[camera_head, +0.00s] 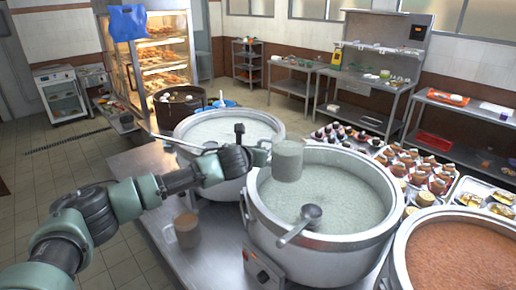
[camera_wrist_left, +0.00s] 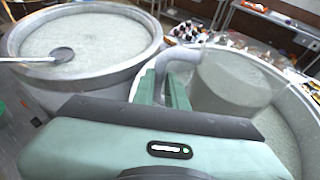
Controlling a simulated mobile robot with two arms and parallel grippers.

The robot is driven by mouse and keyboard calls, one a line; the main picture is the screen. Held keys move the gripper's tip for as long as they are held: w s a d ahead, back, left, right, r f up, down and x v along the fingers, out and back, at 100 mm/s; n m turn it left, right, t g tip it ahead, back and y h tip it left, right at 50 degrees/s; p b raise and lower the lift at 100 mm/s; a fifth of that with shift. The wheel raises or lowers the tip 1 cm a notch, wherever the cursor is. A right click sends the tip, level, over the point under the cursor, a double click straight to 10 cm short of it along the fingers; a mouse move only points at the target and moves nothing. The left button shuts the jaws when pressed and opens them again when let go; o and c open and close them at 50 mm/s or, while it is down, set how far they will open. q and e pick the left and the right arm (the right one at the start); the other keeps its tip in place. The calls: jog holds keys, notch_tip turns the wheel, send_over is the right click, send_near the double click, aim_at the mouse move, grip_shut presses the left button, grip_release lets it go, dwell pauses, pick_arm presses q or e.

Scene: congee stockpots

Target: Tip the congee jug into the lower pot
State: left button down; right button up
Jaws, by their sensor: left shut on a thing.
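The congee jug (camera_head: 288,160), a translucent grey-green cup, hangs upright or nearly so over the far left part of the middle pot (camera_head: 320,245). That pot holds pale congee and a ladle (camera_head: 309,213). My left gripper (camera_head: 262,153) is shut on the jug's handle. In the left wrist view the jug (camera_wrist_left: 233,82) and its curved handle (camera_wrist_left: 170,60) show, with the green fingers (camera_wrist_left: 174,95) at the handle. A second pot of pale congee (camera_head: 225,124) stands behind, partly hidden by my arm. My right gripper is out of view.
A pot of brown-orange food (camera_head: 465,255) stands at the right front. A brown mug-like jug (camera_head: 187,229) stands on the steel table left of the middle pot. Trays of small filled cups (camera_head: 420,170) crowd the right side. Another ladle (camera_head: 210,146) lies across the rear pot.

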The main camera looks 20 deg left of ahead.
aim_at(301, 150)
pick_arm(q)
jog(key=shift+d+r+m+y, duration=0.15)
jog(key=shift+r+m+y, duration=0.3)
jog(key=shift+r+m, duration=0.25)
jog(key=shift+d+r+m+y, duration=0.1)
jog(key=shift+r+m+y, duration=0.35)
jog(key=shift+r+m, duration=0.2)
jog(key=shift+w+d+r+m+t+y, duration=0.1)
jog(key=shift+d+m+t+y, duration=0.6)
jog(key=shift+d+m, duration=1.35)
jog(key=shift+d+r+m+t+y, duration=0.1)
jog(key=shift+d+m+t+y, duration=0.25)
jog(key=shift+d+m+y, duration=1.2)
jog(key=shift+w+d+r+m+t+y, duration=0.1)
jog(key=shift+d+m+t+y, duration=0.35)
jog(key=shift+d+m, duration=2.05)
jog(key=shift+d+r+m+t, duration=0.1)
jog(key=shift+d+m+t, duration=0.15)
jog(key=shift+d, duration=0.5)
jog(key=shift+d+r+m+t, duration=0.1)
jog(key=shift+d+m+t, duration=0.15)
jog(key=shift+d, duration=0.5)
